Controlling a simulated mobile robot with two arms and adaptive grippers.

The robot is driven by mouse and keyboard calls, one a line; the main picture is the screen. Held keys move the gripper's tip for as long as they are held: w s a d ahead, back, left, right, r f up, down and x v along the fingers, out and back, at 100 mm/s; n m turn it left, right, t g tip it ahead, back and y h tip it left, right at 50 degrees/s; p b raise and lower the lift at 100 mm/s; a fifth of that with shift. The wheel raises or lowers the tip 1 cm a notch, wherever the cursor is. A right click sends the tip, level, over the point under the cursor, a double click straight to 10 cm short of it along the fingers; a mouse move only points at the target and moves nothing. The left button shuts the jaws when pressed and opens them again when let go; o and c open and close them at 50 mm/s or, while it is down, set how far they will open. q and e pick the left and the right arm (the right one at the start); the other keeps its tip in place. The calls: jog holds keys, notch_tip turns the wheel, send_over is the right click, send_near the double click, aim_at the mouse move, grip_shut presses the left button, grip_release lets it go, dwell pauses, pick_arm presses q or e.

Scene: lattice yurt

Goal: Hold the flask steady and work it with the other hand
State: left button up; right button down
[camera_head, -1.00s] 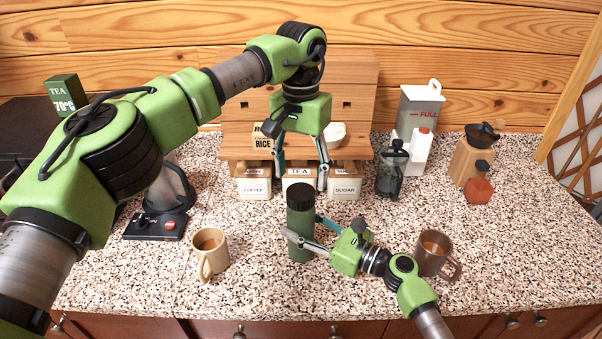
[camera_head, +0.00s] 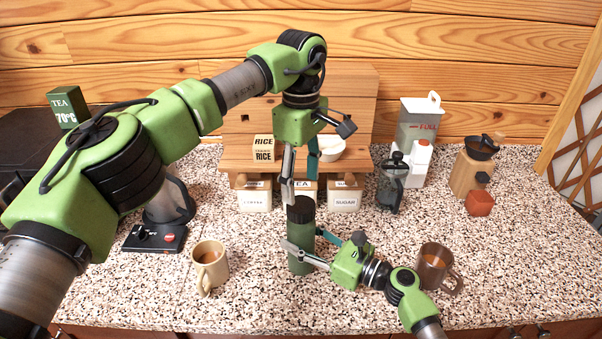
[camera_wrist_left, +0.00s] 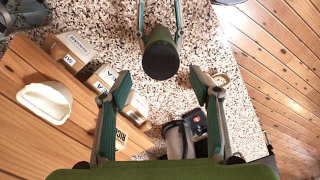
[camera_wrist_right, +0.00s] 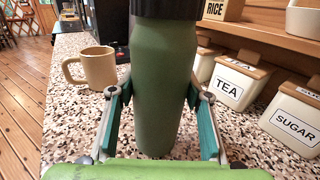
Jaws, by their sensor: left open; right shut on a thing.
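The dark green flask (camera_head: 301,258) stands upright on the speckled counter, with its black cap (camera_head: 301,209) on top. My right gripper (camera_head: 302,243) is shut on the flask's body from the right; the right wrist view shows its pads on both sides of the flask (camera_wrist_right: 163,90). My left gripper (camera_head: 300,190) is open and empty, pointing down just above the cap in the head view. In the left wrist view the cap (camera_wrist_left: 160,60) lies beyond my left fingertips (camera_wrist_left: 162,88), not between them. No contact between them is visible.
A cream mug (camera_head: 209,268) stands left of the flask and a brown mug (camera_head: 435,266) right of it, near my right arm. TEA and SUGAR canisters (camera_head: 345,195) stand behind under a wooden shelf (camera_head: 235,160). A French press (camera_head: 391,185) stands at back right.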

aim_at(301, 204)
pick_arm(q)
jog(key=n, duration=0.7)
jog(key=shift+r, duration=0.25)
jog(key=n, duration=0.5)
jog(key=shift+r, duration=0.15)
jog(key=n, duration=0.5)
jog(key=shift+r+n, duration=0.15)
jog(key=shift+n, duration=0.15)
jog(key=n, duration=0.6)
jog(key=shift+r+n, duration=0.2)
jog(key=shift+n, duration=0.2)
jog(key=shift+f, duration=0.1)
jog(key=shift+f, duration=3.95)
